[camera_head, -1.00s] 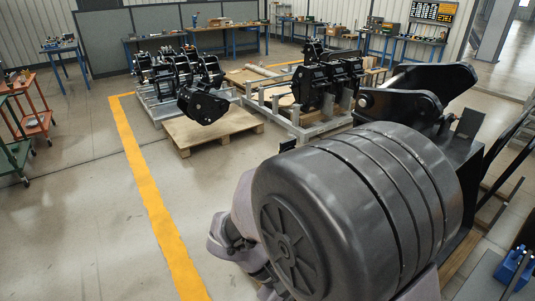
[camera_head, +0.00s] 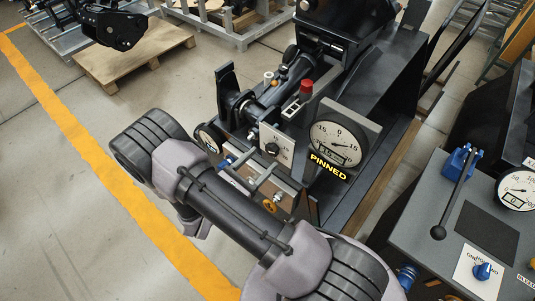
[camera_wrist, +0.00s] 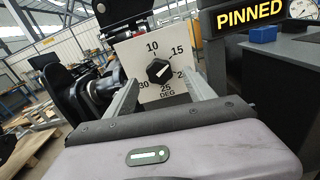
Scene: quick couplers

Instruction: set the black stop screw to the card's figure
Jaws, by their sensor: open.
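The black stop screw (camera_wrist: 158,71) is a hexagonal knob at the middle of a white dial plate (camera_wrist: 146,92) in the wrist view. The plate reads 10, 15, 25, 30 and DEG; a figure at the right is partly covered by a finger. The screw's exact setting is too small to read surely. In the head view the screw (camera_head: 272,149) sits on its plate left of a round gauge. My gripper (camera_wrist: 159,77) is open and empty, its fingers in front of the plate on either side of the screw. I see no card that is clearly the task's.
The round gauge (camera_head: 338,143) above a yellow PINNED sign (camera_head: 328,166) stands close right of the plate. A red cap (camera_head: 306,87) rises behind it. A grey bench (camera_head: 410,215) with a blue-based lever (camera_head: 455,185) is at the right.

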